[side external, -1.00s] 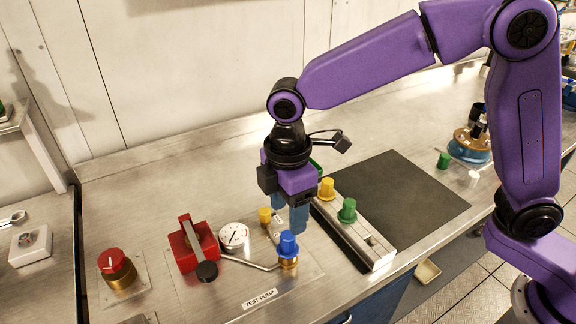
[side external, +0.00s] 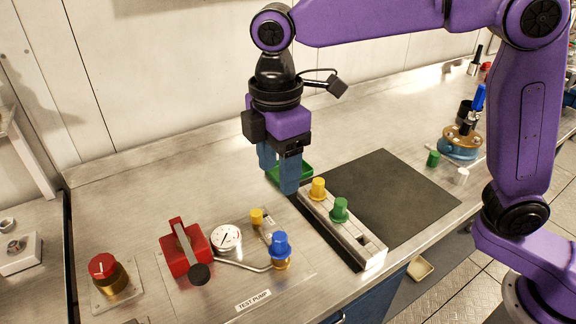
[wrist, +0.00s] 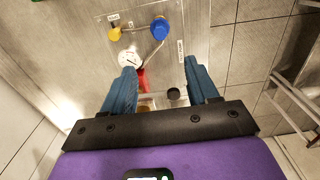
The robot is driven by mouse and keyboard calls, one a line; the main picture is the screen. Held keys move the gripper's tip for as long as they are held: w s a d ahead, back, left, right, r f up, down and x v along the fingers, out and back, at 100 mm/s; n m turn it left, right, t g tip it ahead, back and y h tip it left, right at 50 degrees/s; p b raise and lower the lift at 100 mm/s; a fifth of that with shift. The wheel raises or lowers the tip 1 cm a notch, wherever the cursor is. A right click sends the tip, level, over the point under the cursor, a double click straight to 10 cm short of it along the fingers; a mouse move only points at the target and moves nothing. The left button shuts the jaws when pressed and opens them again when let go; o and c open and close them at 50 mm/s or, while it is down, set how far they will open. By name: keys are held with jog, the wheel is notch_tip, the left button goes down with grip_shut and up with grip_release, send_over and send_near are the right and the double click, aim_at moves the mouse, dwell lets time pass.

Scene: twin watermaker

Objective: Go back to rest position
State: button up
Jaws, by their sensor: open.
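My gripper (side external: 279,176) hangs above the bench with its two blue fingers pointing down, apart and with nothing between them. In the wrist view my gripper (wrist: 158,82) also shows open and empty, above the test pump panel. The blue cap (side external: 280,245) sits on a brass fitting at the right of the panel, below and apart from the fingers; it also shows in the wrist view (wrist: 160,29).
The red pump (side external: 186,249), white gauge (side external: 226,238) and yellow cap (side external: 257,217) stand on the panel. A rack holds a yellow cap (side external: 317,188) and a green cap (side external: 340,209). A green tray (side external: 293,172) lies behind my gripper.

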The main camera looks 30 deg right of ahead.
jog(key=s+d+f+m, duration=0.2)
jog(key=s+d+f, duration=0.2)
jog(key=s+d, duration=0.6)
jog(key=s+d+f+m, duration=0.3)
jog(key=s+d, duration=0.7)
jog(key=d, duration=0.6)
jog(key=shift+s+f, duration=0.35)
jog(key=shift+f, duration=0.5)
jog(key=shift+d, duration=0.1)
